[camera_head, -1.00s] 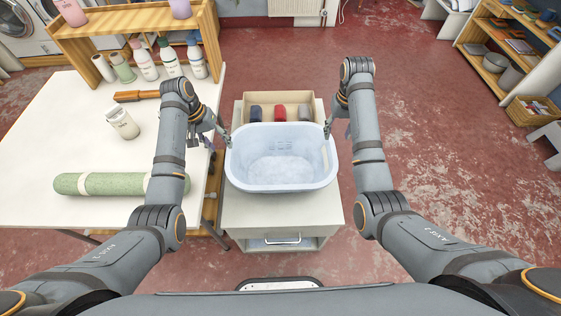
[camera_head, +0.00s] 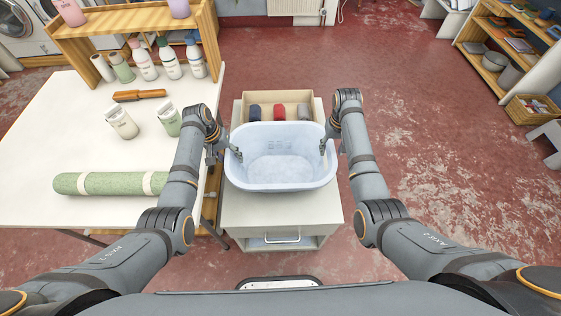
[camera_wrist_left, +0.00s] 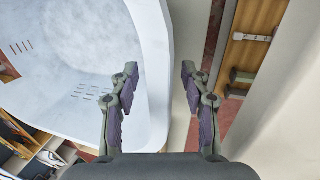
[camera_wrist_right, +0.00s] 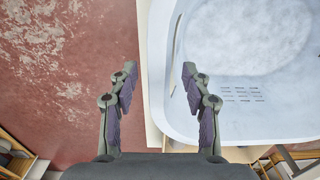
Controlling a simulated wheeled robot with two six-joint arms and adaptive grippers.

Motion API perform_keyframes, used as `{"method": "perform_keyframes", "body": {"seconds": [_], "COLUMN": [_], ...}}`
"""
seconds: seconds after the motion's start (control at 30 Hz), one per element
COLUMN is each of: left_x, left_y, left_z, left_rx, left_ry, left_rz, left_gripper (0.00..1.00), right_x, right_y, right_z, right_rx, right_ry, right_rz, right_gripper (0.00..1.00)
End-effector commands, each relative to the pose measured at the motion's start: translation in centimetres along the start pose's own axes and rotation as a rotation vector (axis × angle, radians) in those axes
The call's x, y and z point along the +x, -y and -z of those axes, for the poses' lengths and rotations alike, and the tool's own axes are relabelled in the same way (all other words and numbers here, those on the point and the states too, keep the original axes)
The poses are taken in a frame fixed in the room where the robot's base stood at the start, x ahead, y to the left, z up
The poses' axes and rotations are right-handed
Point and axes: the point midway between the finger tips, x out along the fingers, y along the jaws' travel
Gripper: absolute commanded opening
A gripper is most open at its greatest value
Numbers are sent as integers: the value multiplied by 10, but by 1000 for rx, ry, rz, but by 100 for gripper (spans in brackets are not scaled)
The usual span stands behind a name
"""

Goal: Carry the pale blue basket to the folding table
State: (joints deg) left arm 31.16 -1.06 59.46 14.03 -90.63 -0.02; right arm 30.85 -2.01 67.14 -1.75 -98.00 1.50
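The pale blue basket (camera_head: 280,172) sits upright and looks empty on a white cabinet (camera_head: 270,212) in the middle. My left gripper (camera_head: 229,151) is at its left rim, open, with one finger inside the wall and one outside, as the left wrist view (camera_wrist_left: 160,78) shows. My right gripper (camera_head: 328,150) is at the right rim, also open, its fingers on either side of the wall in the right wrist view (camera_wrist_right: 160,80). Both grippers have gaps between fingers and wall. A white-topped table (camera_head: 60,145), seemingly the folding table, stands to the left.
On the table lie a green roll (camera_head: 110,184), a brown wooden-looking tool (camera_head: 139,95) and two containers (camera_head: 122,122); a bottle shelf (camera_head: 130,40) stands at its back. An open box (camera_head: 278,98) with rolled cloths sits behind the basket. The floor (camera_head: 430,140) at right is clear.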

Motion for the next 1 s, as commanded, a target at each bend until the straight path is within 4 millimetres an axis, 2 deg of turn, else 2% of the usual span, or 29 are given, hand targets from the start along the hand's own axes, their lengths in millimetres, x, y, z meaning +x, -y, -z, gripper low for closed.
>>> {"method": "perform_keyframes", "body": {"seconds": [0.03, 0.3, 0.73, 0.87, 1.0], "left_x": [0, 0, -3, -13, -32], "left_y": [0, 0, 1, -2, -6], "left_z": [0, 0, 0, 0, 0], "left_rx": [0, 0, 0, -1, -1], "left_ry": [0, 0, -1, -1, -1], "left_rz": [0, 0, 3, 4, 6], "left_gripper": [37, 0, 0, 0, 0], "right_x": [0, 0, -3, -14, -33], "right_y": [0, 0, 0, -1, -1], "right_z": [0, 0, 0, 0, 1], "right_rx": [0, 0, 0, 0, 1], "right_ry": [0, 0, -1, -1, -2], "right_rz": [0, 0, -1, -2, -4], "right_gripper": [38, 2, 0, 0, 0]}}
